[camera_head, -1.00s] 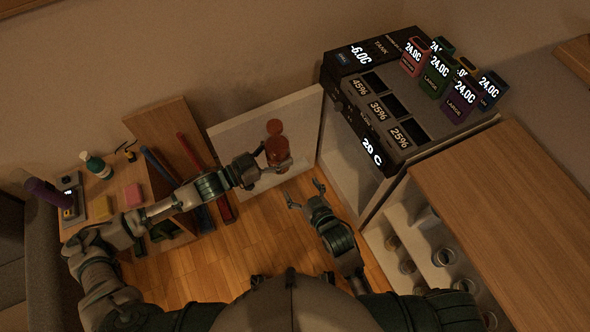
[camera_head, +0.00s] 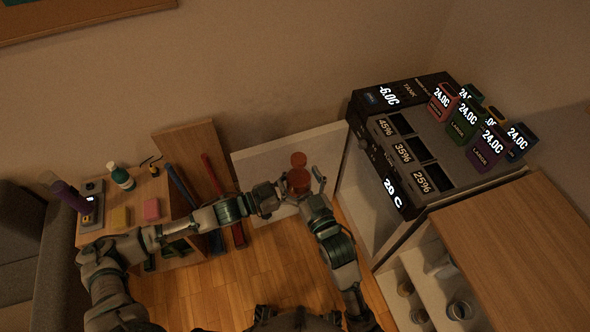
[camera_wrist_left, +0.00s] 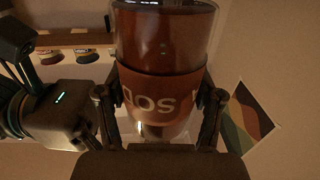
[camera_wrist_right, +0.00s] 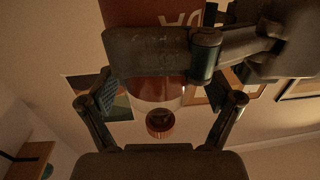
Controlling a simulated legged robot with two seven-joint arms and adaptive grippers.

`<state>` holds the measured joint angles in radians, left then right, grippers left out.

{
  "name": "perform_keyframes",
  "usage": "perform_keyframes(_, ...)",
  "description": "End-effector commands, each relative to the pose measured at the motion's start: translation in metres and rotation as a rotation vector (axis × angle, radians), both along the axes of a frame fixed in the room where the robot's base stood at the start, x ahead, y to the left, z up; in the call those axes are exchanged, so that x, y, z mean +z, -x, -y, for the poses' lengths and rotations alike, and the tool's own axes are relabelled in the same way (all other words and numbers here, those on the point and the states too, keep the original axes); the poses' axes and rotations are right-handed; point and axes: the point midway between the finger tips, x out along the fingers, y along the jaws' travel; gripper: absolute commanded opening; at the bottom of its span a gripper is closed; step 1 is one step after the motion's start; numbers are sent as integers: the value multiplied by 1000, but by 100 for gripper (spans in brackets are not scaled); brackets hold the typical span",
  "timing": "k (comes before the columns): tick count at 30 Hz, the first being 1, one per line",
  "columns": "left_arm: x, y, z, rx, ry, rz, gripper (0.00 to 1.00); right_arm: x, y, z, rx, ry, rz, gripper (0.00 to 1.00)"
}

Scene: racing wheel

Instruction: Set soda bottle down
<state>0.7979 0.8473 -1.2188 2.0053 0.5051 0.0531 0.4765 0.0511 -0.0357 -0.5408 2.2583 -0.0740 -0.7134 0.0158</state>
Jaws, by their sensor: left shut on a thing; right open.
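The soda bottle (camera_head: 298,180), reddish brown with a round reddish cap, is held in the air in front of the white panel. It also shows in the left wrist view (camera_wrist_left: 160,45) with white lettering on its label. My left gripper (camera_wrist_left: 157,100) is shut on it, one finger on each side of the label. My right gripper (camera_head: 311,187) is open, close beside the bottle and the left gripper. In the right wrist view, the bottle (camera_wrist_right: 158,90) shows beyond the spread right fingers, partly hidden by a dark gripper link. Contact with the right fingers cannot be told.
A drinks machine (camera_head: 400,150) with displays and coloured canisters stands at the right, by a wooden counter (camera_head: 500,245). Cups (camera_head: 460,309) sit on the shelf below. A small table (camera_head: 135,205) at the left holds a spray bottle (camera_head: 121,177) and sponges. Wooden floor (camera_head: 285,268) shows between.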

Motion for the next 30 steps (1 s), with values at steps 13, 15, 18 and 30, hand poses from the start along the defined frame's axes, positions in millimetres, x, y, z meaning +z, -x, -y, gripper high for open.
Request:
perform_keyframes(13,2,0,1,-1,2,3,12,0,-27,-14,0,-1,0,90)
perform_keyframes(15,2,0,1,-1,2,3,12,0,-27,-14,0,-1,0,90)
perform_keyframes(18,2,0,1,-1,2,3,12,0,-26,-14,0,-1,0,82)
perform_keyframes(30,2,1,1,-2,2,3,12,0,-26,-15,3,-2,-1,10)
